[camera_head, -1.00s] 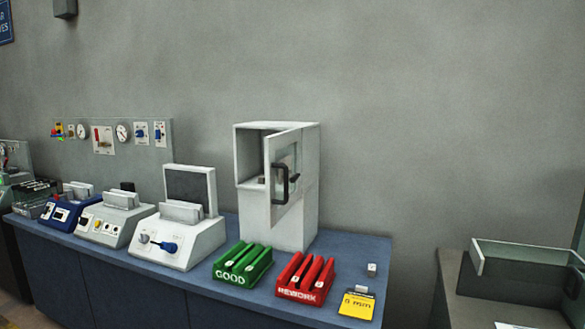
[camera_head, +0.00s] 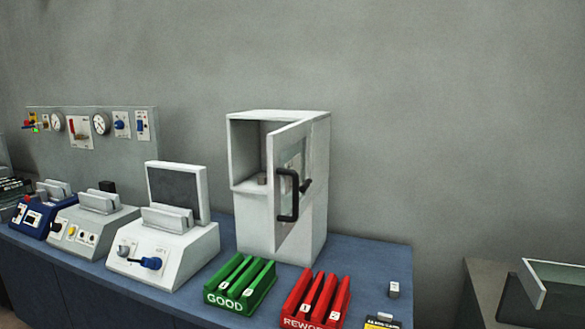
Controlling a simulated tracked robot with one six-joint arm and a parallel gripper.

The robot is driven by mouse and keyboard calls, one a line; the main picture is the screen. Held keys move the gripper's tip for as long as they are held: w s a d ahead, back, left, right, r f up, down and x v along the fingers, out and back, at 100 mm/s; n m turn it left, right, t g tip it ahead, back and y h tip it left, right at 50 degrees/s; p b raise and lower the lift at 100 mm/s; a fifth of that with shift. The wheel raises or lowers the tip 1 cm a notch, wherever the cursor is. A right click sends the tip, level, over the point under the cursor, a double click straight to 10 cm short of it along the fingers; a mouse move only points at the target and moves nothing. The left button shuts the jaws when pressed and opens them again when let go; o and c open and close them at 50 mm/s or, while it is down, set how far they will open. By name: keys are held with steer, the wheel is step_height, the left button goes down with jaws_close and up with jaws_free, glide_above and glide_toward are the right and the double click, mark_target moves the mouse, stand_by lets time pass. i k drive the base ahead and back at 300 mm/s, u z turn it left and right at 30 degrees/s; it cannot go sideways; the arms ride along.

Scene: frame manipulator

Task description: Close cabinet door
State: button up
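A tall white cabinet (camera_head: 248,217) stands on the blue bench near its back edge, against the grey wall. Its door (camera_head: 287,150) is hinged on the right and stands open, swung outward toward me. The door hides the rest of the inside. My gripper is not in view.
A green GOOD rack (camera_head: 240,284) and a red REWORK rack (camera_head: 316,298) stand on the bench in front of the cabinet. White and blue test devices (camera_head: 165,245) stand to the left. A small grey block (camera_head: 394,289) lies at the right. A separate grey table (camera_head: 487,285) is at far right.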

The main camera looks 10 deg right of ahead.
mark_target(280, 225)
steer(key=k, duration=1.2)
steer(key=u, duration=0.3)
steer(key=i, duration=0.8)
steer(key=u, duration=0.45)
steer(key=i, duration=1.05)
